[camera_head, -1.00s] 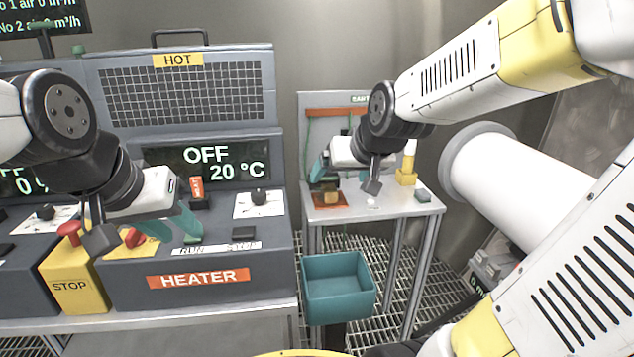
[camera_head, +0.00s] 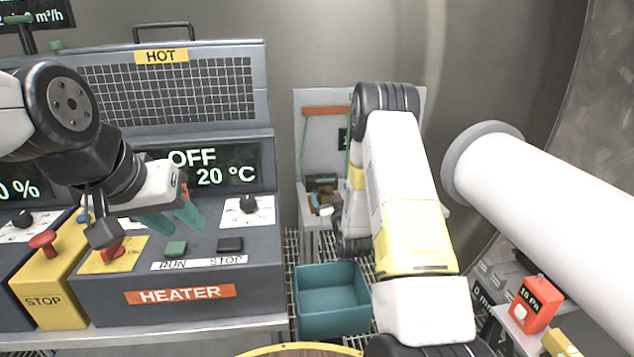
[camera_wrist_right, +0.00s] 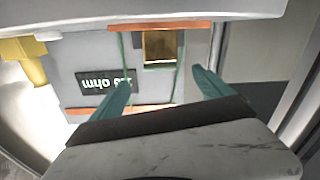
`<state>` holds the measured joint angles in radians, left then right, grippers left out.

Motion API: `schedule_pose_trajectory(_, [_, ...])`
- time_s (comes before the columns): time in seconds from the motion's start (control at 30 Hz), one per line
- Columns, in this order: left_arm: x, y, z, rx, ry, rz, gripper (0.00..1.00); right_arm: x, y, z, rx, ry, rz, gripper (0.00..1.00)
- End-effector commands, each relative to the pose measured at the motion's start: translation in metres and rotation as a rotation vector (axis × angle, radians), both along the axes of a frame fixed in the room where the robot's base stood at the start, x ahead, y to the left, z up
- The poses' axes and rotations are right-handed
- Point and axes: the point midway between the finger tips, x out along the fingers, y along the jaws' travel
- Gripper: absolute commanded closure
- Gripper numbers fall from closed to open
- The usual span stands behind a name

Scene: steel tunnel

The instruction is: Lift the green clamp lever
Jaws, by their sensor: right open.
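I cannot clearly make out a green clamp lever. In the head view, a small brown and green fitting (camera_head: 322,196) sits on the small table at the back, partly hidden by my right arm. The right wrist view shows a brown-gold block (camera_wrist_right: 160,46) and green cables on a grey panel (camera_wrist_right: 90,58) with orange bars. My right gripper (camera_wrist_right: 163,92) is open and empty, its teal fingers apart in front of that panel. My left gripper (camera_head: 178,218) appears open and empty above the heater's front controls.
The heater (camera_head: 180,293) and the yellow stop box (camera_head: 45,300) stand at left. A teal bin (camera_head: 332,300) stands below the small table. A large white pipe (camera_head: 545,205) and a red gauge box (camera_head: 535,303) are at right.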

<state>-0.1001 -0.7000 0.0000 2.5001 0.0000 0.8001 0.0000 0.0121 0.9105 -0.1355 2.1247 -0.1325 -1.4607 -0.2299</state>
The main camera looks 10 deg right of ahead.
Motion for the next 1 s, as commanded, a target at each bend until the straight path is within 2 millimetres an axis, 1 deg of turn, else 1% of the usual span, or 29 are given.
schedule_pose_trajectory(0.13, [0.000,0.000,0.000,0.000,0.000,0.000,0.64,0.011,0.001,-0.002,-0.003,-0.012,0.001,0.10])
schedule_pose_trajectory(0.4, [0.000,0.000,0.000,0.000,0.000,0.000,0.64,0.055,0.002,-0.001,-0.002,-0.012,0.000,0.10])
schedule_pose_trajectory(0.5, [0.000,0.000,0.000,0.000,0.000,0.000,0.64,0.067,0.003,-0.002,-0.001,-0.010,0.001,0.10])
schedule_pose_trajectory(0.67, [0.000,0.000,0.000,0.000,0.000,0.000,0.64,0.076,0.003,-0.002,-0.001,-0.009,0.001,0.10])
schedule_pose_trajectory(0.9, [0.000,0.000,0.000,0.000,0.000,0.000,0.64,0.077,0.003,-0.002,-0.001,-0.008,0.001,0.10])
schedule_pose_trajectory(0.93, [0.000,0.000,0.000,0.000,0.000,0.000,0.64,0.077,0.003,-0.002,-0.001,-0.008,0.001,0.14])
schedule_pose_trajectory(1.0, [0.000,0.000,0.000,0.000,0.000,0.000,0.64,0.077,0.003,-0.002,-0.001,-0.008,0.001,0.28])
